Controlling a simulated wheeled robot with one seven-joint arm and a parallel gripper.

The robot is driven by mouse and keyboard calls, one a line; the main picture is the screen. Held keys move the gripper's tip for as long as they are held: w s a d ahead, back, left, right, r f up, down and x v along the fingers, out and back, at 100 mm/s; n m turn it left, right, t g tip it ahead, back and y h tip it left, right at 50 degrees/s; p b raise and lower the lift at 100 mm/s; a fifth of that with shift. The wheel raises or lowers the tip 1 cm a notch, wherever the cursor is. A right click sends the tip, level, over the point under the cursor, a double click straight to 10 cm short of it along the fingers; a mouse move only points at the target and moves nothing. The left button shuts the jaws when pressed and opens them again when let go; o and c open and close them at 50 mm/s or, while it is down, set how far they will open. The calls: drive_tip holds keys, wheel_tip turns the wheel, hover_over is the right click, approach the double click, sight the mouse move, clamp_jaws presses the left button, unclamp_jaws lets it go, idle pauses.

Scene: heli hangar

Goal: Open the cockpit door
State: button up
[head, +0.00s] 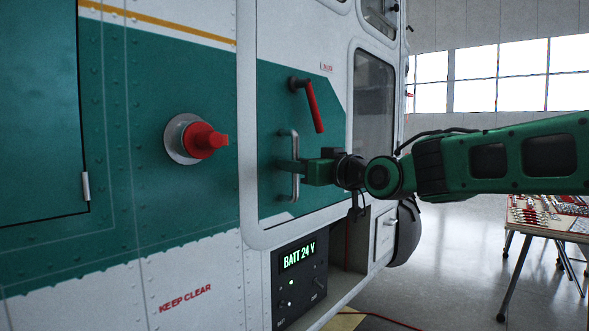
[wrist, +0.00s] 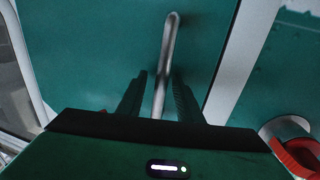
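The cockpit door (head: 275,95) is a green and white panel with a rounded white frame and a window; it looks shut, flush with the fuselage. A grey metal bar handle (head: 295,188) stands upright on it. A red lever (head: 314,108) slants down from a dark pivot above the handle. My gripper (head: 287,166) reaches the handle from the right. In the wrist view the handle (wrist: 168,45) runs between the two dark fingers of my gripper (wrist: 158,80). A gap shows beside the bar, so the fingers are open around it, not clamped.
A red knob (head: 203,140) on a round grey plate sticks out left of the door. A battery panel (head: 299,280) reading "BATT 24 V" sits below it. A wheel (head: 406,235) and a table with tools (head: 545,222) are at right, with open floor between.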

clamp_jaws()
drive_tip(key=shift+d, duration=0.1)
